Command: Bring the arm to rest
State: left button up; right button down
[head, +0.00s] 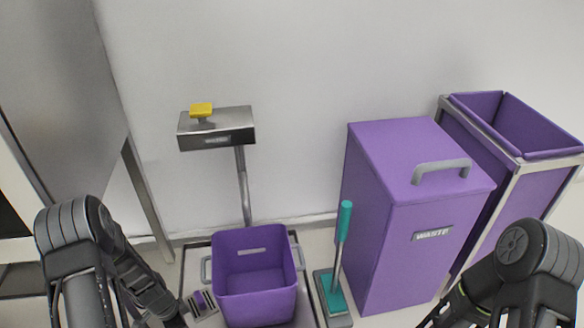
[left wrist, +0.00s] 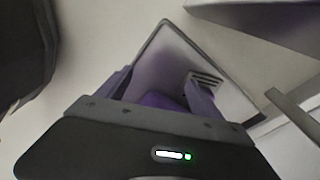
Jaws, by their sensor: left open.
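My left arm comes in at the lower left of the head view. Its gripper (head: 203,304) is low, beside the left side of an open purple bin (head: 256,306). In the left wrist view the two fingers of my left gripper (left wrist: 162,84) stand apart with nothing held between them. A blurred purple surface shows beyond the fingers. The bin stands upright on a low platform and looks empty, with grey handles on its sides. I cannot tell whether the gripper touches the bin. My right arm shows at the lower right, but its gripper is out of the picture.
A scale display (head: 217,129) on a post, with a yellow object (head: 201,110) on top, rises behind the bin. A teal-handled tool (head: 342,240) stands right of it. A lidded purple waste bin (head: 400,250) and a framed purple container (head: 540,175) stand farther right.

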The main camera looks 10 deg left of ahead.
pick_arm(q)
jog(key=s+d+r+n+h, duration=0.1)
jog(key=s+d+n, duration=0.25)
jog(key=d, duration=0.55)
jog(key=s+d+r+n+h+p, duration=0.1)
jog(key=s+d+n, duration=0.25)
jog(key=d, duration=0.65)
jog(key=s+d+r+n+h, duration=0.1)
jog(key=s+d+r+n, duration=0.15)
jog(key=d+n, duration=0.45)
jog(key=s+d+r+m+p, duration=0.1)
jog(key=r+p, duration=1.5)
jog(key=s+d+r+m+p, duration=0.1)
jog(key=s+d+r+p, duration=0.1)
jog(key=r+p, duration=1.4)
jog(key=shift+s+r+m+p, duration=0.2)
jog(key=shift+s+m+p, duration=0.1)
jog(key=shift+p, duration=0.35)
pick_arm(e)
notch_tip(320, 180, up, 34)
jog(key=s+a, duration=0.1)
jog(key=s, duration=0.1)
jog(key=shift+s+a+r+g+y, duration=0.25)
jog(key=shift+a+g+y, duration=0.05)
jog(key=shift+a+g, duration=0.1)
pick_arm(q)
jog(key=shift+w+d, duration=0.1)
